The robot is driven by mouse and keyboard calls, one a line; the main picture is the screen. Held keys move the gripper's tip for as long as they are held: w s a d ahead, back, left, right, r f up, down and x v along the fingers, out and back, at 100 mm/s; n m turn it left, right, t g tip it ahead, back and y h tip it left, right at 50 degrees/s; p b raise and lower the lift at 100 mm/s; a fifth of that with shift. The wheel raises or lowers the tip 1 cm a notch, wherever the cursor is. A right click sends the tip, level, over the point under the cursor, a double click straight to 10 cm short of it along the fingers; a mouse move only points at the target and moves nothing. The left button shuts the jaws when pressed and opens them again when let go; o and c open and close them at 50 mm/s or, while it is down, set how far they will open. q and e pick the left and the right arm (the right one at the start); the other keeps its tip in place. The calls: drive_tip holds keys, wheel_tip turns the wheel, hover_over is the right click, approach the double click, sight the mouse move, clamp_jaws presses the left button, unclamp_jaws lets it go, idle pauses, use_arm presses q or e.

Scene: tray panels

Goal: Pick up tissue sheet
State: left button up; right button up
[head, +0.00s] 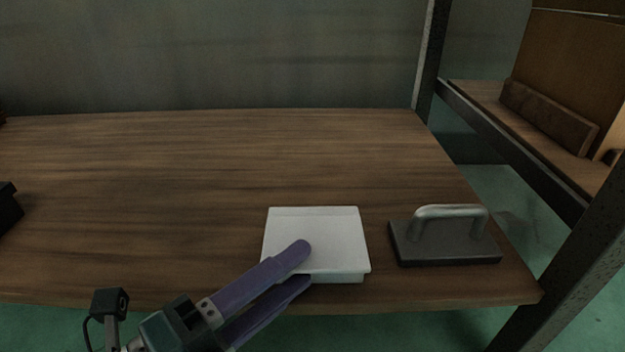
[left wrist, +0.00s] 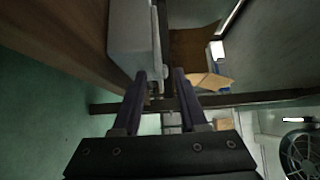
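A flat white block (head: 330,232), which looks like a stack with a thin top layer, lies near the table's front edge; I cannot make out a separate tissue sheet. My left gripper (head: 303,264) reaches in from the lower left with its two purple fingers apart. In the head view one finger overlaps the block's top and the other lies at its lower front edge. Contact is unclear. My right gripper is not in view.
A dark plate with a metal handle (head: 445,240) stands right of the block. The wooden table (head: 200,170) is clear behind and left of it. A dark object (head: 8,207) sits at the left edge. A metal-framed shelf (head: 520,150) stands at the right.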

use_arm(q)
clamp_jaws()
idle(0.3)
idle(0.3)
wheel_tip(320, 180, up, 20)
drive_tip(key=p, duration=1.6)
drive_tip(key=shift+a, duration=0.2)
